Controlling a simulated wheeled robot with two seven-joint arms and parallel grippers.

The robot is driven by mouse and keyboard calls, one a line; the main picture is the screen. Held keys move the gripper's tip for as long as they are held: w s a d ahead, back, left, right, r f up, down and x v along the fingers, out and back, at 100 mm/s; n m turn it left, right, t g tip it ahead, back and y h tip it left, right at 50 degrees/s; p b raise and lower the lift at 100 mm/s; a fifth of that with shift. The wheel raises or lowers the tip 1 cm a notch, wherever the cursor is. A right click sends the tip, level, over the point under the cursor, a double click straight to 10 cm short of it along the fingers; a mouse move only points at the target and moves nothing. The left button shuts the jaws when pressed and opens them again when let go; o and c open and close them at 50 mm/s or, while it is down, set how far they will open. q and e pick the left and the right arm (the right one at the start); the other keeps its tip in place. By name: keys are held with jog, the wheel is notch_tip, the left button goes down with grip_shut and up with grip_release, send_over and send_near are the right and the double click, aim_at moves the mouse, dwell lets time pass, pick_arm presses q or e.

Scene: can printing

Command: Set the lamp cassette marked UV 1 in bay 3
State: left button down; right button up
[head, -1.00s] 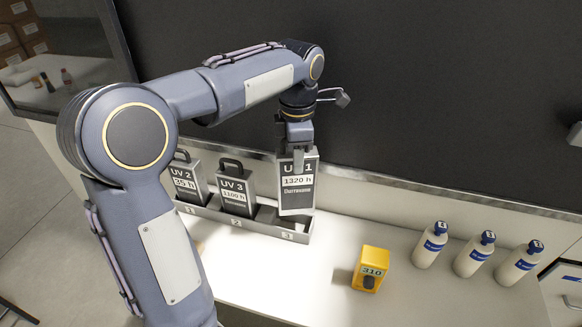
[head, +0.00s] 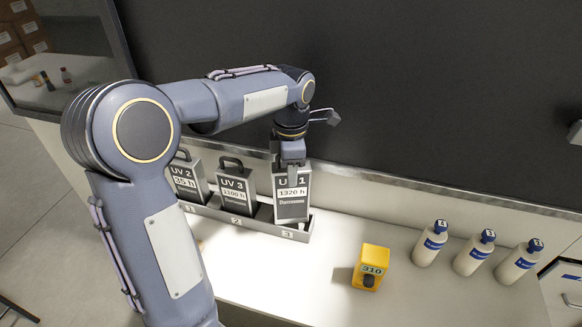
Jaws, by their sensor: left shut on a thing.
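The lamp cassette marked UV 1 (head: 291,205) is a grey upright box with a 1320 h label. My left gripper (head: 292,163) is shut on its top, and the fingers hide its handle and part of its marking. Its lower end is at bay 3, the right-hand bay of the grey rack (head: 262,228). I cannot tell whether it rests on the bay floor. The UV 2 cassette (head: 186,182) stands in bay 1 and the UV 3 cassette (head: 235,193) in bay 2, their black handles up. My right gripper is not in view.
A yellow device reading 310 (head: 371,267) stands on the white bench (head: 330,265) right of the rack. Several white bottles with blue caps (head: 473,255) stand further right. A dark panel (head: 430,100) rises behind the bench.

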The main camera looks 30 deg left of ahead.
pick_arm(q)
jog(key=shift+f, duration=0.15)
jog(key=c, duration=0.9)
grip_release()
notch_tip(320, 180, up, 13)
jog(key=shift+f+p, duration=0.1)
jog(key=shift+p, duration=0.2)
jog(key=s+d+f+m+t+h, duration=0.1)
jog(key=s+d+f+m+t, duration=0.1)
jog(key=s+f+m, duration=0.2)
jog(key=s+d+f+m+t+h, duration=0.1)
jog(key=s+d+f+m+t, duration=0.1)
jog(key=s+m, duration=0.8)
jog(key=s+d+f+m+t+h, duration=0.1)
jog(key=s+d+f+m, duration=0.2)
jog(key=s+f+m, duration=0.4)
jog(key=shift+s+d+m+t+h, duration=0.1)
jog(key=shift+s+m+t+h, duration=0.15)
jog(key=shift+m, duration=0.4)
jog(key=shift+s+d+m+t+h, duration=0.15)
jog(key=shift+s+m, duration=0.15)
jog(key=shift+m, duration=0.35)
